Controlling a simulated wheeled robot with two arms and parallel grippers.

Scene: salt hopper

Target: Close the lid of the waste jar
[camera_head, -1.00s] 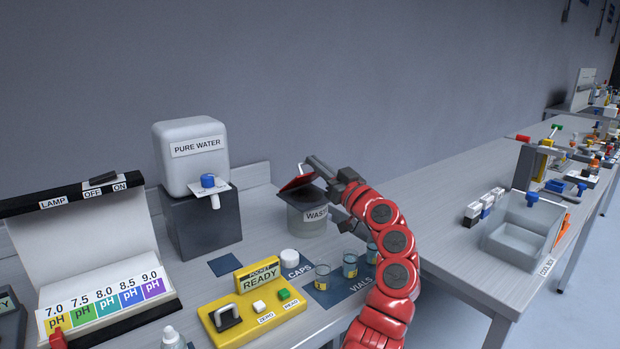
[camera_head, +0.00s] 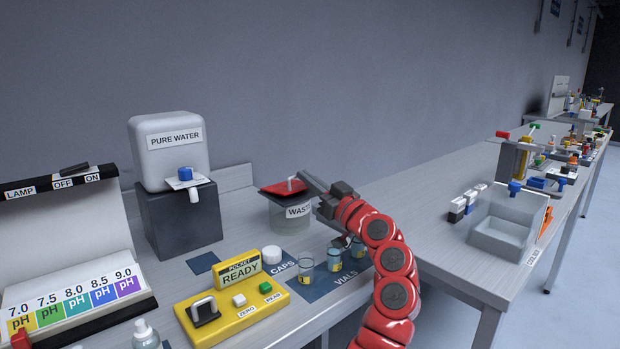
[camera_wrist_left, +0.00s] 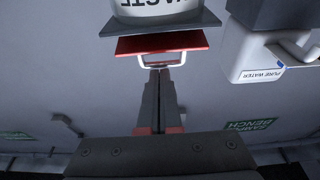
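The waste jar (camera_head: 290,219) is a clear round jar with a "WASTE" label on the bench, behind the vials. Its red lid (camera_head: 272,188), with a pale loop handle, lies nearly flat over the dark jar top; I cannot tell whether it is fully seated. In the left wrist view, the picture is upside down and the red lid (camera_wrist_left: 187,39) shows edge-on beside the dark top plate. My left gripper (camera_head: 302,174) is at the handle, fingers together. In the wrist view its fingertips (camera_wrist_left: 160,71) are close to the handle bar; contact is unclear. My right gripper is not in view.
A pure water tank (camera_head: 170,158) stands on a dark block left of the jar. Vials (camera_head: 334,260), a white cap (camera_head: 271,255) and a yellow pocket meter (camera_head: 228,312) are in front. A clear cooling bin (camera_head: 502,225) stands on the right bench. The bench between is mostly clear.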

